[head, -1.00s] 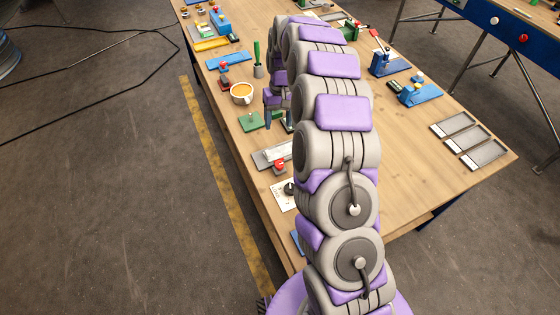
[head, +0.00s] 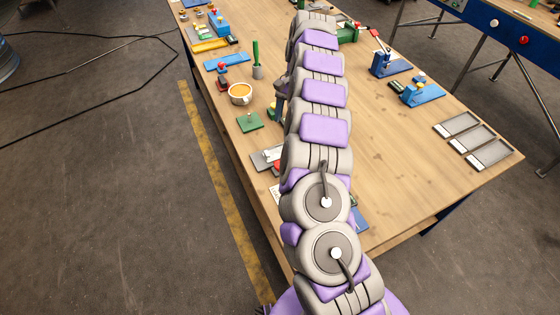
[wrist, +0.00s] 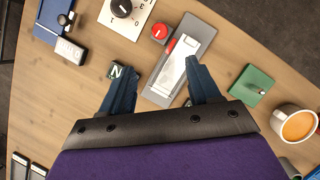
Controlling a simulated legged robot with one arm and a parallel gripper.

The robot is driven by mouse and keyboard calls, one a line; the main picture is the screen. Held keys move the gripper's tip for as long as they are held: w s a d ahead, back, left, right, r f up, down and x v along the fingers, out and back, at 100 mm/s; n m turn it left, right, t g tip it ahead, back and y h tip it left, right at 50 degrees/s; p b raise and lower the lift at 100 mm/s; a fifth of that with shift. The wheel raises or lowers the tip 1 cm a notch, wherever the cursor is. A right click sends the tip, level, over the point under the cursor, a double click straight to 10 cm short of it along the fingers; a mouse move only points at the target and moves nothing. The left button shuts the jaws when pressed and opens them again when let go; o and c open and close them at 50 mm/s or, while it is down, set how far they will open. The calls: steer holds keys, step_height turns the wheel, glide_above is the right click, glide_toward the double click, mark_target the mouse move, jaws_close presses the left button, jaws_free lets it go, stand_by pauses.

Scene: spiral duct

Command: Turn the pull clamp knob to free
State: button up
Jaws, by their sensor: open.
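My gripper (wrist: 160,66) is open and empty in the wrist view, with its two dark blue fingers spread above the table. A black knob (wrist: 121,8) with a white mark sits on a white dial card (wrist: 142,18) at the top edge, beyond the fingers. I cannot tell which knob is the pull clamp's. In the head view my arm hides the gripper; part of the grey plate (head: 262,160) shows.
A green plate (wrist: 252,85) with a small knob and a coffee cup (wrist: 295,123) are at the right. A grey block (wrist: 69,50) and a blue plate (wrist: 52,13) are at upper left. The wood at left is mostly clear.

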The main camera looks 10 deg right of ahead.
mark_target(279, 164)
steer(key=b+x, duration=0.3)
steer(key=x, duration=1.3)
steer(key=shift+w+a+f, duration=0.1)
steer(key=shift+f, duration=0.05)
